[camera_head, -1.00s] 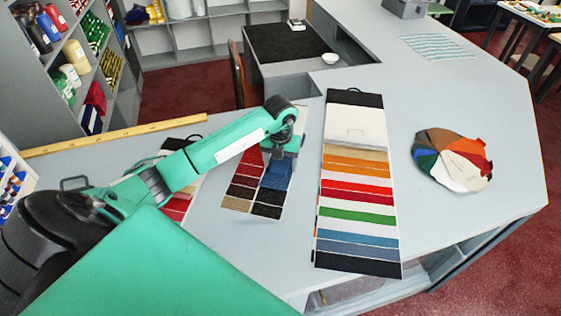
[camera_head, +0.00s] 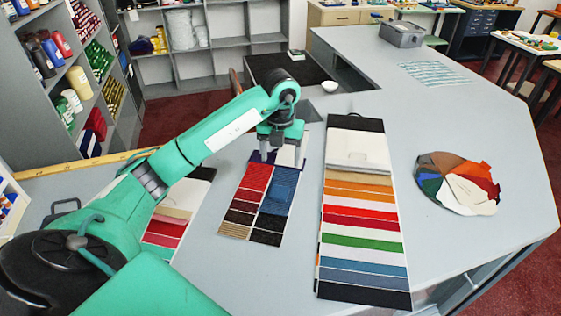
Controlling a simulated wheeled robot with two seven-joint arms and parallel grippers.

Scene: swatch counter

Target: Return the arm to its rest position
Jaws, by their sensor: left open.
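My left arm comes in from the left and reaches over the counter (camera_head: 300,262). Its gripper (camera_head: 271,158) points down, open, above the far end of the middle swatch card (camera_head: 257,205), which has red, blue, brown and black patches. The fingers look empty. I cannot tell exactly how high they are above the card. My right gripper is not in view.
A long striped swatch card (camera_head: 362,215) lies right of the middle card. A round fan of coloured swatches (camera_head: 458,183) lies further right. Another card (camera_head: 172,213) is partly hidden by my arm. The counter's right side is mostly clear.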

